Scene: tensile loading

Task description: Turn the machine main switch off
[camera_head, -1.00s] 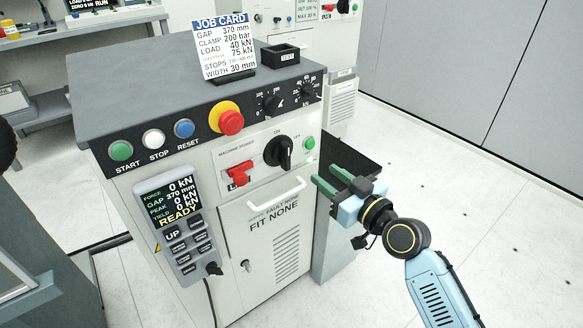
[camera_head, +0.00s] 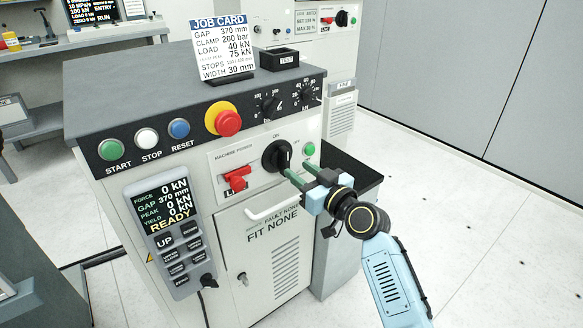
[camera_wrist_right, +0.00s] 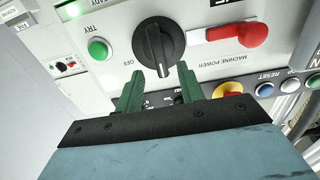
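The main switch is a black rotary knob (camera_head: 277,156) on the machine's front panel, between the words ON and OFF. In the right wrist view the knob (camera_wrist_right: 158,54) stands just ahead of my fingertips, its grip ridge lying nearly along the line between the fingers. My right gripper (camera_head: 290,171) is open, its two green fingers pointing at the knob from the lower right. In the right wrist view the gripper (camera_wrist_right: 160,80) has a clear gap between its fingers. I cannot tell whether they touch the knob. My left gripper is not in view.
A red lever (camera_head: 236,178) labelled MACHINE POWER is left of the knob, and a green button (camera_head: 308,149) right of it. A red emergency stop (camera_head: 228,122) sits above. A door handle (camera_head: 272,211) is below. A grey pendant (camera_head: 171,234) hangs at the left.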

